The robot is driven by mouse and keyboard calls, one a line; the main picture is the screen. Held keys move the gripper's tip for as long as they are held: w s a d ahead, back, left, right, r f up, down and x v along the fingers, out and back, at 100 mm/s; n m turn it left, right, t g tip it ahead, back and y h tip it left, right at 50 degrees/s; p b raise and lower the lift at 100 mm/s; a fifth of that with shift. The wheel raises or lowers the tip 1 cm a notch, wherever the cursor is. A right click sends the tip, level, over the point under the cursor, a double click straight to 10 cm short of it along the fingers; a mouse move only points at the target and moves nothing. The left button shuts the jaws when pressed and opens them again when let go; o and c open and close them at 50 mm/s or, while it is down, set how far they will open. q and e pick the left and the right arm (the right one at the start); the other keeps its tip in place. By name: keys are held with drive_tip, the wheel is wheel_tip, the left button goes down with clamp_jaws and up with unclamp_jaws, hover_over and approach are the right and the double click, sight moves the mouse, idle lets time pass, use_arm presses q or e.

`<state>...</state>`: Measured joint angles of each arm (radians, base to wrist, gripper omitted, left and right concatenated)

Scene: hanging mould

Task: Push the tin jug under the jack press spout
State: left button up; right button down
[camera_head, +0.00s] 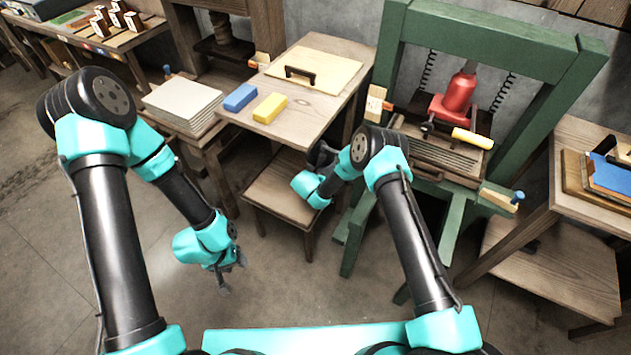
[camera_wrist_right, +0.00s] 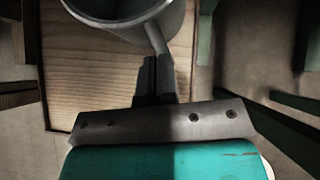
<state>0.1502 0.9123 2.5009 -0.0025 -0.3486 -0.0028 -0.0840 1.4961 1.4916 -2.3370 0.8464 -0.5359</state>
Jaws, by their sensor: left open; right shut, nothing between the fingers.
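The grey tin jug (camera_wrist_right: 120,22) shows at the top of the right wrist view, its rim cut off by the frame edge. It stands over a wooden low stand (camera_wrist_right: 75,75), which shows under the table in the head view (camera_head: 270,190). My right gripper (camera_wrist_right: 157,70) is shut and empty, its fingertips close to the jug's handle; I cannot tell whether they touch. In the head view my right arm largely hides the jug. The green jack press (camera_head: 395,60) with its red jack (camera_head: 458,95) stands to the right; its spout is not clear. My left gripper (camera_head: 230,278) is open above the floor.
A wooden table (camera_head: 330,95) holds a blue block (camera_head: 240,97), a yellow block (camera_head: 270,107) and a board with a handle. A stack of pale sheets (camera_head: 180,103) lies left of it. Another table (camera_head: 570,130) stands at the right. The floor at front left is clear.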

drive_tip(key=shift+s, duration=0.1)
drive_tip(key=s+f+v, duration=0.1)
drive_tip(key=v, duration=1.1)
drive_tip(key=shift+s+a+f, duration=0.15)
drive_tip(key=shift+s+a, duration=0.25)
drive_tip(key=shift+s, duration=0.2)
